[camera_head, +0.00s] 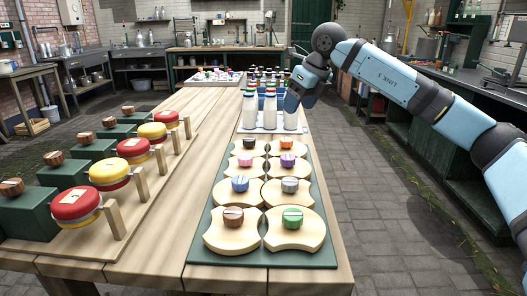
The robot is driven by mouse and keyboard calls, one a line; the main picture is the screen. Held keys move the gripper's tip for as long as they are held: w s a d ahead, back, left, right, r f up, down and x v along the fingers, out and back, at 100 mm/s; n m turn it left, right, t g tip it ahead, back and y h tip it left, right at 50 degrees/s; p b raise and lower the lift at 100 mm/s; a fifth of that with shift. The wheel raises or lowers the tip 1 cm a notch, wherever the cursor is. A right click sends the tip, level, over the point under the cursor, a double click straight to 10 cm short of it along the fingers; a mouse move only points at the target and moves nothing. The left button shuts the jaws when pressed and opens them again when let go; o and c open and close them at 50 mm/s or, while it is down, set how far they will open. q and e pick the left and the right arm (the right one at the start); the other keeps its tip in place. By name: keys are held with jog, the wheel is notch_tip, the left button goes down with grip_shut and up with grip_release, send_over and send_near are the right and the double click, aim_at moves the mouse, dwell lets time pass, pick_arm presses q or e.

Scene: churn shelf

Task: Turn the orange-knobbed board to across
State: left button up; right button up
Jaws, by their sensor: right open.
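The orange-knobbed board (277,151) is a pale wooden piece at the far right of the green tray (207,250). Its orange knob (286,143) stands up in its middle. The board is small in the picture, and I cannot tell which way it is turned. My right gripper (291,105) is beyond it, low over the white-bottle group and apart from the board. It is open; its fingertips are hard to make out, and nothing shows held in it. My left gripper is not in view.
Several other boards share the tray, with black (249,143), purple (287,160), pink, blue, grey, brown and green knobs. White bottles (271,112) stand close behind the tray. A rack with red and yellow round pieces (133,150) lies left. Bare wood lies between.

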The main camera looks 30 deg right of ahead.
aim_at(286, 140)
jog(key=shift+h, duration=0.4)
jog(key=b+x, duration=0.1)
jog(key=x, duration=0.2)
jog(key=d+b+x, duration=0.1)
jog(key=b+x, duration=0.1)
jog(key=x, duration=0.2)
jog(key=b+x, duration=0.1)
jog(key=x, duration=0.3)
jog(key=shift+w+d+f+b, duration=0.15)
jog(key=shift+w+b, duration=0.15)
jog(key=shift+w, duration=0.1)
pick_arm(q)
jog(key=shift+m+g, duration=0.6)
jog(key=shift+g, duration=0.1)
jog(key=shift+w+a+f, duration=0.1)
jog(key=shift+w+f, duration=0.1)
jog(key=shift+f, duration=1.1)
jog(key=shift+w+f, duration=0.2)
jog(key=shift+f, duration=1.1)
pick_arm(e)
jog(key=shift+w+f, duration=0.35)
jog(key=shift+f, duration=0.3)
jog(key=c, duration=0.9)
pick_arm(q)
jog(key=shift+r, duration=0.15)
